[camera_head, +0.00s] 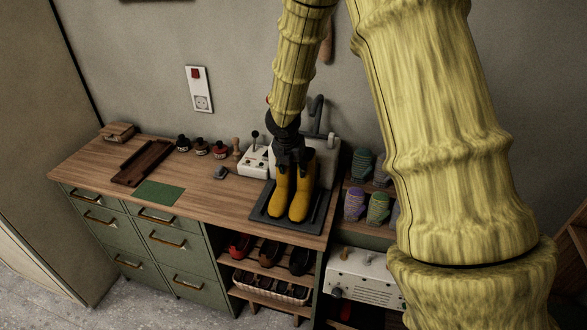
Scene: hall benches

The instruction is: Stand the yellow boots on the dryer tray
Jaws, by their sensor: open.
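The yellow boots (301,196) stand upright side by side on the dark dryer tray (265,213) at the right end of the wooden bench top. My gripper (290,157) is right above and behind the boots, at the height of their upper shafts. It is open. Its fingers are small and dark against the boot tops, so I cannot tell whether they touch the boots. My arm partly hides the area behind the tray.
A white box with a lever (254,161) stands just left of the tray. Several dark jars (201,147), a brown wooden tray (142,163) and a green mat (158,193) lie further left. Rolled socks (377,207) are on the right. Shoes (270,253) fill a shelf below.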

